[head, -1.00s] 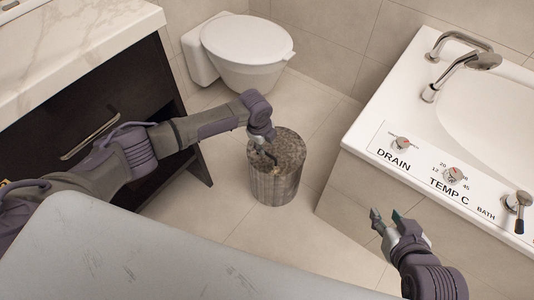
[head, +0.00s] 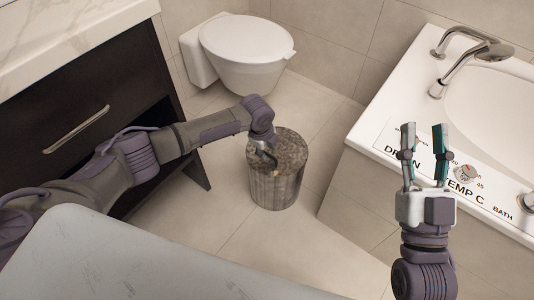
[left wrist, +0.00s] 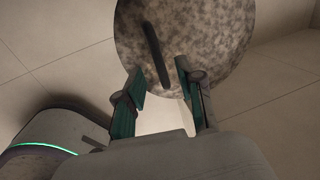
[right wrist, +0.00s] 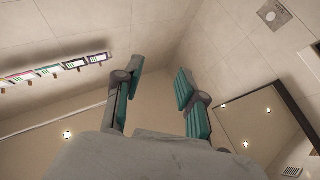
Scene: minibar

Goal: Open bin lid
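The bin (head: 275,188) is a round container with a mottled brown-grey lid (head: 291,148), standing on the floor between the toilet and the tub. The lid looks closed. In the left wrist view, the lid (left wrist: 205,35) has a dark bar-shaped handle (left wrist: 155,52) across it. My left gripper (head: 262,158) is at the left side of the lid. In the left wrist view its fingers (left wrist: 160,80) are apart, with the handle's near end between or just above the tips; contact cannot be told. My right gripper (head: 424,128) is open, empty and pointing up, in front of the tub's edge.
A white toilet (head: 245,50) stands behind the bin. The bathtub (head: 400,85) with tap and dials is at the right. A dark cabinet (head: 85,95) with a marble top is at the left, close to my left arm. The tiled floor around the bin is clear.

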